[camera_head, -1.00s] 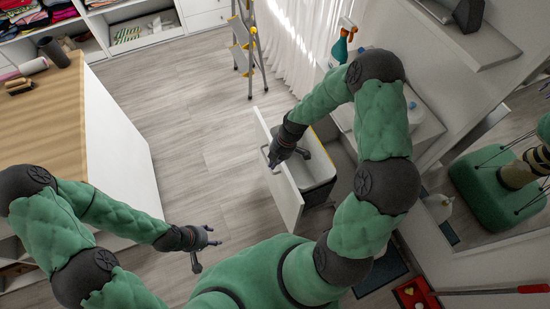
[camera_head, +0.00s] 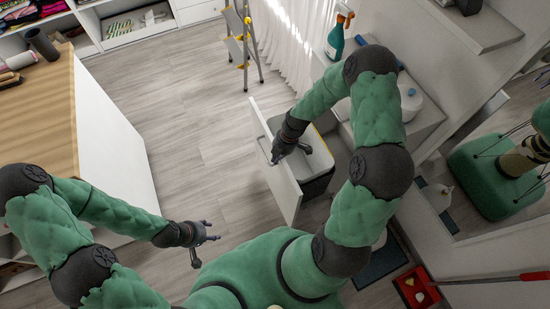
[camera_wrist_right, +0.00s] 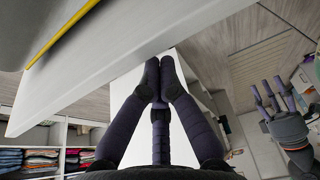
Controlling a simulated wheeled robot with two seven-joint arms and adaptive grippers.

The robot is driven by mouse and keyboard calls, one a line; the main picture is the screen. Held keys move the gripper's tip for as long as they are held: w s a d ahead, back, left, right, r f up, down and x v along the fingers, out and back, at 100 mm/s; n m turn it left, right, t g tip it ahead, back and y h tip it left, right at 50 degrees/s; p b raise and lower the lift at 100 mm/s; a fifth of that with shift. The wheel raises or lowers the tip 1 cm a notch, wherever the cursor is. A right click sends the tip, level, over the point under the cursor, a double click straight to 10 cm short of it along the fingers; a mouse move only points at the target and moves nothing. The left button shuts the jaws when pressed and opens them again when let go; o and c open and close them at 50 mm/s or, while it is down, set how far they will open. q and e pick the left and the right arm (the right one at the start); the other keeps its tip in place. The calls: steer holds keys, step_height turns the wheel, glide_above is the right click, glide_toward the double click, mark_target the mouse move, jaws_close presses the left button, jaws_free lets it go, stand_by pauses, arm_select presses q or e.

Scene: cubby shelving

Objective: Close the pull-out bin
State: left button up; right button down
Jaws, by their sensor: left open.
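The pull-out bin (camera_head: 318,186) stands pulled out of the white cabinet, behind its white front panel (camera_head: 286,189). A bar handle (camera_head: 264,150) is on the panel's outer face. My right gripper (camera_head: 276,159) is at the panel's top edge, near the handle.
A white counter (camera_head: 100,125) with a wooden top stands at the left. A stepladder (camera_head: 240,45) is at the back. A green spray bottle (camera_head: 337,40) stands on the cabinet. A red dustpan (camera_head: 415,287) lies at the lower right. The middle floor is clear.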

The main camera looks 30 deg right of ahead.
steer(key=s+d+b, duration=0.1)
steer(key=d+b, duration=0.2)
steer(key=d, duration=1.4)
steer(key=shift+d, duration=0.35)
steer(key=shift+a, duration=0.1)
